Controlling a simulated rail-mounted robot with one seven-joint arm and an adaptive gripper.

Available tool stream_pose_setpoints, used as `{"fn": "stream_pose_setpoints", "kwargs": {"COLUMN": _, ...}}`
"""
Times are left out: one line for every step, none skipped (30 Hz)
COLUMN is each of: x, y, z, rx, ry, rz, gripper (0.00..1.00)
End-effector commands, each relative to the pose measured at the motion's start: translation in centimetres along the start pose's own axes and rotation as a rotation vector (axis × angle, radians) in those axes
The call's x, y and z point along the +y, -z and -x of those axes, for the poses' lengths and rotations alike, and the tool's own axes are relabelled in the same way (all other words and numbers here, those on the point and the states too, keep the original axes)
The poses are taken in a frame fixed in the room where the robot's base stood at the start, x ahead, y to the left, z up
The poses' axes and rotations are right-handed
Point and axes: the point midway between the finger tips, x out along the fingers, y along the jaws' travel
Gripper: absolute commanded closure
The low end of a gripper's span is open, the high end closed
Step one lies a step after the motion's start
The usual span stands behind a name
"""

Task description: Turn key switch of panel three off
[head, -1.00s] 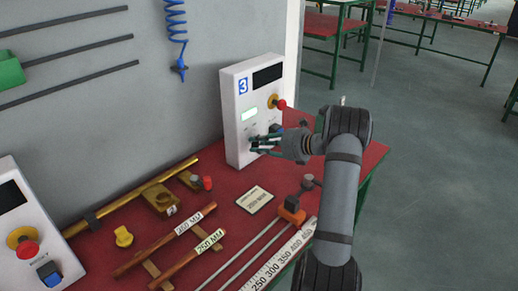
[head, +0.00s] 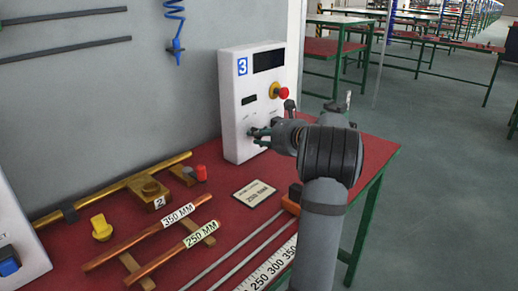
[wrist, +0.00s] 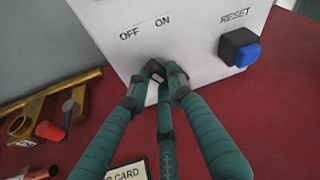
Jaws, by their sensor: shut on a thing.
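Panel three is a white box (head: 258,87) with a blue number 3, standing at the back of the red table; its lower face (wrist: 205,70) fills the top of the wrist view. The key switch (wrist: 154,68) is on that face, below the OFF and ON labels. My gripper (head: 256,134) is at the lower front of the panel. In the wrist view my gripper (wrist: 163,76) has its green fingers closed around the key switch. The fingertips hide most of the key, so its exact angle is hard to tell. The panel's small display (head: 249,100) is dark.
A blue RESET button (wrist: 241,50) sits right of the key switch. A red emergency button (head: 281,92) is higher on the panel.

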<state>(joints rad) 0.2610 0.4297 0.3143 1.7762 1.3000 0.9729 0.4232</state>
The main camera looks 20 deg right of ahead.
Motion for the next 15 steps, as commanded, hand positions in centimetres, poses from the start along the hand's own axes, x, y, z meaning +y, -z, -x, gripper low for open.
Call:
{"fn": "stream_pose_setpoints", "kwargs": {"x": 0.23, "y": 0.42, "z": -0.16, "rx": 0.001, "ry": 0.007, "rz": 0.018, "gripper": 1.00}}
{"fn": "stream_pose_setpoints", "kwargs": {"x": 0.20, "y": 0.39, "z": -0.14, "rx": 0.001, "ry": 0.011, "rz": 0.027, "gripper": 1.00}}
{"fn": "stream_pose_setpoints", "kwargs": {"x": 0.17, "y": 0.33, "z": -0.12, "rx": 0.001, "ry": 0.015, "rz": 0.037, "gripper": 1.00}}
{"fn": "stream_pose_setpoints", "kwargs": {"x": 0.15, "y": 0.29, "z": -0.10, "rx": 0.001, "ry": 0.018, "rz": 0.044, "gripper": 1.00}}
{"fn": "stream_pose_setpoints", "kwargs": {"x": 0.14, "y": 0.25, "z": -0.09, "rx": 0.001, "ry": 0.020, "rz": 0.050, "gripper": 1.00}}
{"fn": "stream_pose_setpoints", "kwargs": {"x": 0.13, "y": 0.21, "z": -0.08, "rx": 0.001, "ry": 0.022, "rz": 0.057, "gripper": 1.00}}
{"fn": "stream_pose_setpoints", "kwargs": {"x": 0.12, "y": 0.18, "z": -0.08, "rx": 0.001, "ry": 0.024, "rz": 0.061, "gripper": 1.00}}
{"fn": "stream_pose_setpoints", "kwargs": {"x": 0.11, "y": 0.16, "z": -0.07, "rx": 0.001, "ry": 0.025, "rz": 0.064, "gripper": 1.00}}
{"fn": "stream_pose_setpoints", "kwargs": {"x": 0.09, "y": 0.13, "z": -0.06, "rx": 0.001, "ry": 0.026, "rz": 0.068, "gripper": 1.00}}
{"fn": "stream_pose_setpoints", "kwargs": {"x": 0.08, "y": 0.11, "z": -0.06, "rx": 0.001, "ry": 0.027, "rz": 0.070, "gripper": 1.00}}
{"fn": "stream_pose_setpoints", "kwargs": {"x": 0.07, "y": 0.10, "z": -0.05, "rx": 0.001, "ry": 0.027, "rz": 0.071, "gripper": 1.00}}
{"fn": "stream_pose_setpoints", "kwargs": {"x": 0.06, "y": 0.08, "z": -0.04, "rx": 0.001, "ry": 0.028, "rz": 0.072, "gripper": 1.00}}
{"fn": "stream_pose_setpoints", "kwargs": {"x": 0.05, "y": 0.06, "z": -0.04, "rx": 0.001, "ry": 0.028, "rz": 0.073, "gripper": 1.00}}
{"fn": "stream_pose_setpoints", "kwargs": {"x": 0.05, "y": 0.05, "z": -0.03, "rx": 0.001, "ry": 0.028, "rz": 0.073, "gripper": 1.00}}
{"fn": "stream_pose_setpoints", "kwargs": {"x": 0.04, "y": 0.04, "z": -0.03, "rx": 0.001, "ry": 0.028, "rz": 0.074, "gripper": 1.00}}
